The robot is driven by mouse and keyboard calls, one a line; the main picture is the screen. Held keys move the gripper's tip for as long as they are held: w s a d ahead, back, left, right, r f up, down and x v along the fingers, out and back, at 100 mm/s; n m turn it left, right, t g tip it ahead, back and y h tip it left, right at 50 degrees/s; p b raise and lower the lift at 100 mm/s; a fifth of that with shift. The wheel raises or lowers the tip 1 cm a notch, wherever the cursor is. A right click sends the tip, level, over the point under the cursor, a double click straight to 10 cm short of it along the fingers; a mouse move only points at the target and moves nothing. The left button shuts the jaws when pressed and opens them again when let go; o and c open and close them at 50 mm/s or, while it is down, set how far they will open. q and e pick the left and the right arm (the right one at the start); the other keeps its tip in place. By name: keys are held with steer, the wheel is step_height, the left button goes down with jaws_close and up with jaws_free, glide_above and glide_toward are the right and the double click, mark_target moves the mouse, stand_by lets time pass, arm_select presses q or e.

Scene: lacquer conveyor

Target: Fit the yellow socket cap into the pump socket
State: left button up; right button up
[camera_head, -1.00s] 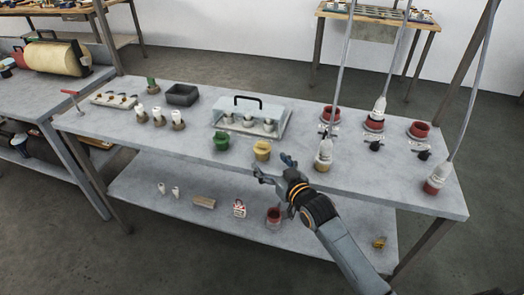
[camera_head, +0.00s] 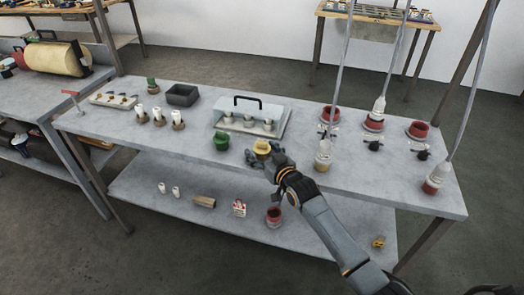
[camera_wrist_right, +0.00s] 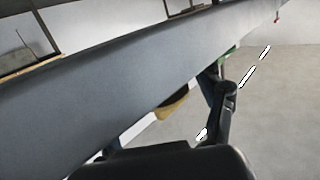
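The yellow socket cap (camera_head: 262,146) stands near the front edge of the grey bench, right of a green cap (camera_head: 222,141). In the right wrist view a yellow piece (camera_wrist_right: 173,104), likely this cap, shows partly hidden. My right gripper (camera_head: 265,154) is at the cap, with its fingers on either side of it and looking apart. Whether they touch it is hard to see. I cannot tell which part is the pump socket; red-rimmed sockets (camera_head: 417,130) stand at the bench's right. My left gripper is not in view.
White plugs (camera_head: 323,154) hang on hoses at the right. A clear case with a black handle (camera_head: 262,105) stands behind the cap. A dark tray (camera_head: 183,95) and several white-topped pieces (camera_head: 158,117) are at the left. A lower shelf holds small items and a red cup (camera_head: 274,216).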

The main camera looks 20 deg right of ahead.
steer(key=c, duration=0.7)
steer(key=shift+c, duration=0.2)
steer(key=shift+r, duration=0.1)
